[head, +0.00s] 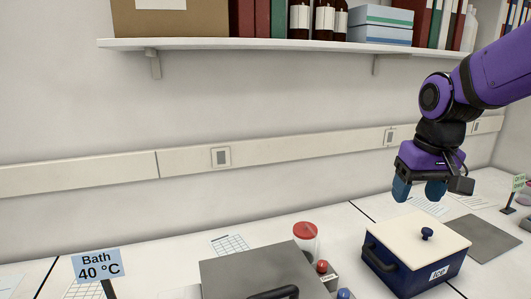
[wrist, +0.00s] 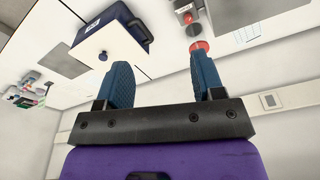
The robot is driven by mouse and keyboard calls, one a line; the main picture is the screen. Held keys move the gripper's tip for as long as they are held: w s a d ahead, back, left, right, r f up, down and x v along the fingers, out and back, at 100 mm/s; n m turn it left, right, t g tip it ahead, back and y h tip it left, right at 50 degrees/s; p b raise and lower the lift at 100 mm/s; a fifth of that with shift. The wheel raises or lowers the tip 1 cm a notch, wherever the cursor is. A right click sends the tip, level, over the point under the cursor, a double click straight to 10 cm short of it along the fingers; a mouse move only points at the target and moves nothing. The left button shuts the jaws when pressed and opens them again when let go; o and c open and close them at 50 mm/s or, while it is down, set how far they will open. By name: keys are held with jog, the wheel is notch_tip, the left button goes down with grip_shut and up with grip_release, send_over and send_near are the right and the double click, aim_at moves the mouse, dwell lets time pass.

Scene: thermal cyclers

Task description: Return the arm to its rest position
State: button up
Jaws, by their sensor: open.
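My gripper (head: 419,190) hangs at the end of the purple arm on the right of the head view, above and behind the blue ice box. In the wrist view my gripper (wrist: 164,82) shows two blue fingers, spread apart with nothing between them. The blue ice box (head: 397,276) has a white lid (head: 417,239) with a dark knob, and the lid is on. The ice box (wrist: 128,18) also shows at the top of the wrist view.
A shelf (head: 270,44) with bottles, binders and boxes runs along the wall above. On the bench are a grey-lidded bath (head: 255,272), a red-capped container (head: 305,240), a "Bath 40 °C" sign (head: 97,265) and a grey mat (head: 484,238). The air around the gripper looks clear.

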jog(key=s+d+r+t, duration=0.1)
jog(key=s+r, duration=0.1)
jog(key=s, duration=0.5)
jog(key=s+d+r+t, duration=0.1)
jog(key=s+r+t, duration=0.1)
jog(key=s, duration=0.5)
jog(key=shift+s+r+t, duration=0.2)
jog(key=shift+s+t, duration=0.1)
jog(key=shift+s, duration=0.1)
jog(key=shift+a, duration=0.1)
